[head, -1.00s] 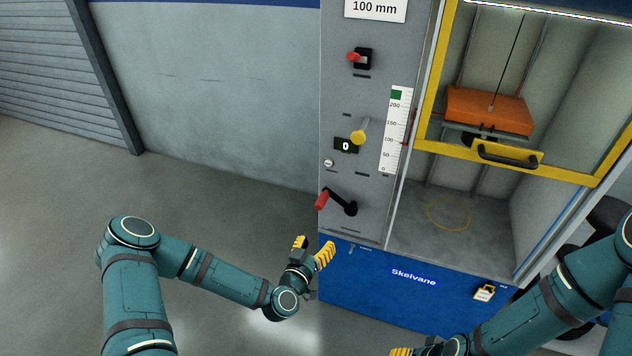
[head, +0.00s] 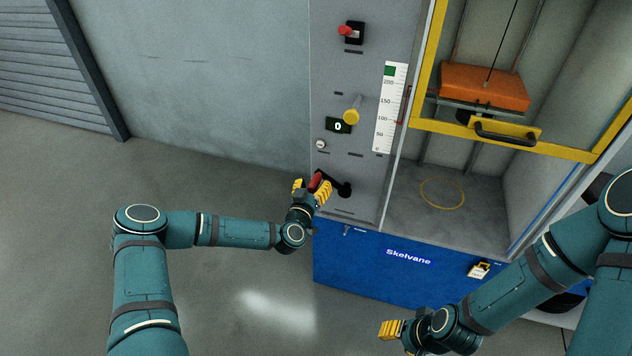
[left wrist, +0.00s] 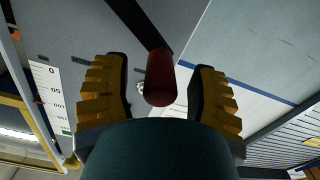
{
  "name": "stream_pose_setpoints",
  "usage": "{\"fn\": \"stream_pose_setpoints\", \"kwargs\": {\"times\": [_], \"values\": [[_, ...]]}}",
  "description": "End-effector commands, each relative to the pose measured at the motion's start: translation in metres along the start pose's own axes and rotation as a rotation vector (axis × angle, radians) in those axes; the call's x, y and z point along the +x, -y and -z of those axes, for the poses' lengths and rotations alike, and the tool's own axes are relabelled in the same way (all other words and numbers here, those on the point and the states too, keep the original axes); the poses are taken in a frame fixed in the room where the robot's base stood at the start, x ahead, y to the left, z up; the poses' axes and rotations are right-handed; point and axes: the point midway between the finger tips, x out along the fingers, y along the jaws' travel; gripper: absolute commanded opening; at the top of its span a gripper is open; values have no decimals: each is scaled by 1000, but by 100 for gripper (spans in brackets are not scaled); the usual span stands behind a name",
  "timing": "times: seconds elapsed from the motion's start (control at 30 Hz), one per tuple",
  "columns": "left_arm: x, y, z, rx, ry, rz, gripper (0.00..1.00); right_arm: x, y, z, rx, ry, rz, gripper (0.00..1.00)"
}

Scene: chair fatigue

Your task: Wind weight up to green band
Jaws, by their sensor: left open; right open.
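The orange weight (head: 484,87) hangs on a cable inside the machine, behind the yellow-framed guard. The height scale (head: 390,108) on the grey panel has a green band (head: 389,71) near its top. The crank has a black arm (head: 342,188) and a red handle (head: 316,181). My left gripper (head: 311,190) is open at the crank, its yellow fingers on either side of the red handle. In the left wrist view the red handle (left wrist: 160,78) stands between the open fingers, with gaps on both sides. My right gripper (head: 392,335) is open and empty, low in front of the machine.
The panel also has a red switch (head: 346,30), a yellow-knobbed lever (head: 352,115) and a display (head: 338,126) reading 0. A black handle (head: 505,134) sits on the guard's lower yellow bar. The floor at left is clear.

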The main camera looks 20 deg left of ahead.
Motion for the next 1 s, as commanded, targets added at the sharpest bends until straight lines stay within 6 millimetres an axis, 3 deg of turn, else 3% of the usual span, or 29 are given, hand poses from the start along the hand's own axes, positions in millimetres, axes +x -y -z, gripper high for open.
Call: {"fn": "stream_pose_setpoints", "kwargs": {"times": [0.2, 0.57, 0.73, 1.0], "values": [[21, 0, 0, 1, -1, 0, 58, 3, -1, 1, 0, -2, 0, 47], [24, 0, 0, 0, 0, -1, 61, 3, -1, 1, 0, -3, 0, 47], [24, 0, 0, 0, 0, -1, 1, 3, -1, 1, 0, -3, 0, 47], [24, -1, 1, 3, -1, -1, 0, 3, -1, 1, 0, -2, 0, 47]]}}
